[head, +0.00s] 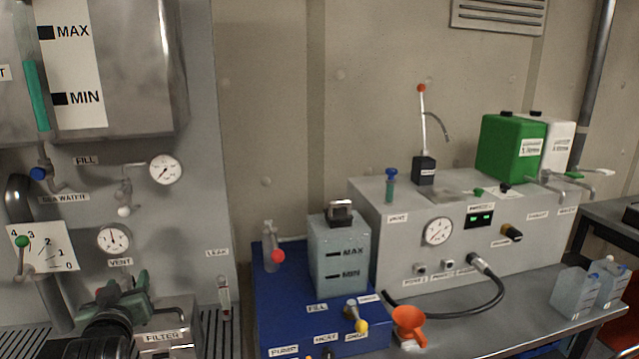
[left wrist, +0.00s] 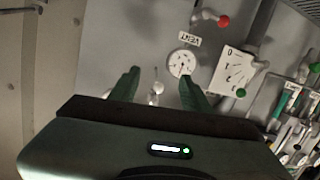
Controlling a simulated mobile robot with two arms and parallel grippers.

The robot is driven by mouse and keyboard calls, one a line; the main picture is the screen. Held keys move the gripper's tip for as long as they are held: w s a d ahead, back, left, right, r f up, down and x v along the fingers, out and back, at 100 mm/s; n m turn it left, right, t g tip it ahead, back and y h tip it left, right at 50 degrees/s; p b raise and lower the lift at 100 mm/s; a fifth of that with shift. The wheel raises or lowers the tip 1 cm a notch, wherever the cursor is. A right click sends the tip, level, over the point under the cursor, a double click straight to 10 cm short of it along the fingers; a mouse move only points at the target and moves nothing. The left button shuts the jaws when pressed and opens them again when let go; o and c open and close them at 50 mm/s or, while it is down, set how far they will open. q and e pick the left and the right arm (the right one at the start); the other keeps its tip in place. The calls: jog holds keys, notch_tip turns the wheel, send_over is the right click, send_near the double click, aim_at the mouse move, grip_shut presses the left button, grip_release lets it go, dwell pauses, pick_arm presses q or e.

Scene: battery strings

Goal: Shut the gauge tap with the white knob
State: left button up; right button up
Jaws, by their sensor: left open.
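The white knob (head: 124,211) sits on a small tap under a pipe elbow that leads to the upper round gauge (head: 165,170) on the grey panel. In the left wrist view, which is upside down, the white knob (left wrist: 158,88) shows between my finger tips, with the lower gauge (left wrist: 181,63) just above it. My left gripper (head: 122,286) has green fingers. It is open and empty, below the white knob and the VENT label in the head view. The gap in depth between fingers and knob is hard to judge. My right gripper is not in view.
A card marked 0 to 4 with a green-knobbed lever (head: 22,242) is left of the lower gauge. A blue-knobbed tap (head: 38,173) is above it. The FILTER box (head: 168,325) stands close beside my left gripper. A blue unit (head: 262,320) is further right.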

pick_arm(q)
jog(key=s+d+f+m+g+h, duration=0.25)
jog(key=s+d+f, duration=0.25)
jog(key=s+f, duration=0.3)
jog(key=s+d+f+m+g+h, duration=0.1)
jog(key=s+d+f+m+g, duration=0.15)
jog(key=s+d+f, duration=0.6)
jog(key=s+d+f+m+g+h, duration=0.1)
jog(key=s+d+f+g, duration=0.15)
jog(key=s+f, duration=0.5)
jog(key=s+d+f+m+g+h, duration=0.2)
jog(key=s+f+g, duration=0.2)
jog(key=s, duration=0.7)
notch_tip(320, 180, down, 28)
jog(key=s+f+g+b, duration=0.1)
jog(key=s+b, duration=0.1)
jog(key=s+a+f+g+b, duration=0.1)
jog(key=s+a+f+b, duration=0.1)
jog(key=s+f, duration=1.5)
jog(key=shift+a, duration=0.6)
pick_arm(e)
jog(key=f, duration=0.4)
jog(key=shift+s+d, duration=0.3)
pick_arm(q)
jog(key=shift+g+y, duration=0.25)
